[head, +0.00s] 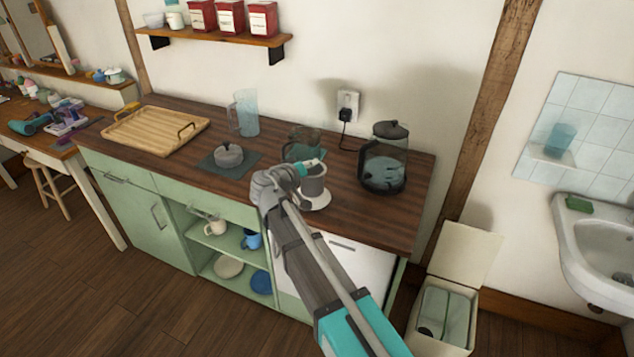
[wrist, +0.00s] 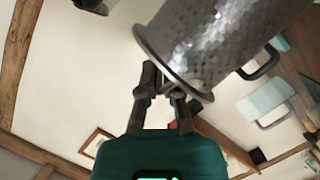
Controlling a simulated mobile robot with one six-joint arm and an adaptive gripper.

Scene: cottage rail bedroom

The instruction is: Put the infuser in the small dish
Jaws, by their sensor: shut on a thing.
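The infuser (head: 314,185) is a grey metal mesh cylinder with a wide rim. In the wrist view it fills the upper right (wrist: 215,40), with its rim close to my fingers. My gripper (head: 306,168) is shut on the infuser near its top; its fingers also show in the wrist view (wrist: 165,85). The small dish (head: 322,204) is white and round, on the dark wooden counter near the front edge. The infuser appears upright over the dish; I cannot tell whether its base touches it. My arm covers part of the dish's left side.
On the counter (head: 398,215), a glass teapot (head: 298,150) stands just behind the infuser and a glass kettle (head: 386,165) to the right. A lidded grey pot (head: 229,156), a glass jug (head: 244,113) and a wooden tray (head: 150,133) are to the left.

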